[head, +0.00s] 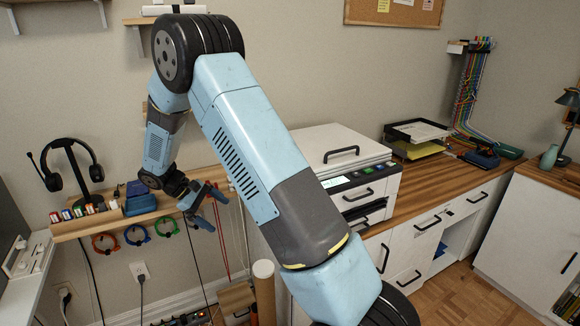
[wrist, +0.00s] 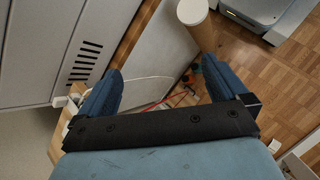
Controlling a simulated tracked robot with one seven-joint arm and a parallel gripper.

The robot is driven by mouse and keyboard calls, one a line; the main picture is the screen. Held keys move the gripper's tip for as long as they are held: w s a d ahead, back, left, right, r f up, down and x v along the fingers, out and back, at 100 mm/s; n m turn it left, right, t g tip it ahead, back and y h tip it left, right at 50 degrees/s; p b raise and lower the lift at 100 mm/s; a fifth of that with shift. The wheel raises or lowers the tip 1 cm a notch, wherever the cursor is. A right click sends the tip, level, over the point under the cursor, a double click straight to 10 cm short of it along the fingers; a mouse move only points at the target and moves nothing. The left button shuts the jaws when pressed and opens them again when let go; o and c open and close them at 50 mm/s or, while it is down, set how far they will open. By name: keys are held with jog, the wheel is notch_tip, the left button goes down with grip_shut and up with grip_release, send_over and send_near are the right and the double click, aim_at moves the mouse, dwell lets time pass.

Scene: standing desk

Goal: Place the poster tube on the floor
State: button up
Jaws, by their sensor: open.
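The poster tube (head: 264,297) is a brown cylinder with a pale cap, standing about upright by the front of the desk. Its lower end is out of the head view. In the wrist view the tube (wrist: 204,38) shows cap first at the top, just beyond my right-hand finger, which hides part of it. My gripper (head: 208,203) is open and empty, above and left of the tube, near the shelf edge. The wrist view shows my gripper's (wrist: 163,68) two blue fingers spread apart, with no tube between them. The wooden floor (head: 440,297) shows at lower right.
A wall shelf (head: 155,214) holds a headset (head: 72,165) and small boxes, with coloured rings hanging below. A printer (head: 345,160) stands on the desk right of my arm. Cables (head: 231,235) hang near the tube. Parquet (wrist: 270,85) is open at right in the wrist view.

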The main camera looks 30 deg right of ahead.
jog(key=s+d+r+m+t+y, duration=0.1)
jog(key=s+d+r+y, duration=0.1)
jog(key=s+r, duration=0.35)
jog(key=s+d+r+m+t+y, duration=0.1)
jog(key=s+d+r+m, duration=0.15)
jog(key=r, duration=0.55)
jog(key=s+d+r+m+t+y, duration=0.1)
jog(key=s+d+r+y, duration=0.2)
jog(key=r, duration=0.4)
jog(key=s+d+r+m+t+y, duration=0.1)
jog(key=s+r, duration=0.3)
jog(key=s, duration=0.6)
jog(key=s+d+r+m+t+y, duration=0.1)
jog(key=s+r+t, duration=0.3)
jog(key=s, duration=0.7)
jog(key=shift+d+m+t, duration=0.25)
jog(key=shift+m+t, duration=0.05)
jog(key=shift+m, duration=0.55)
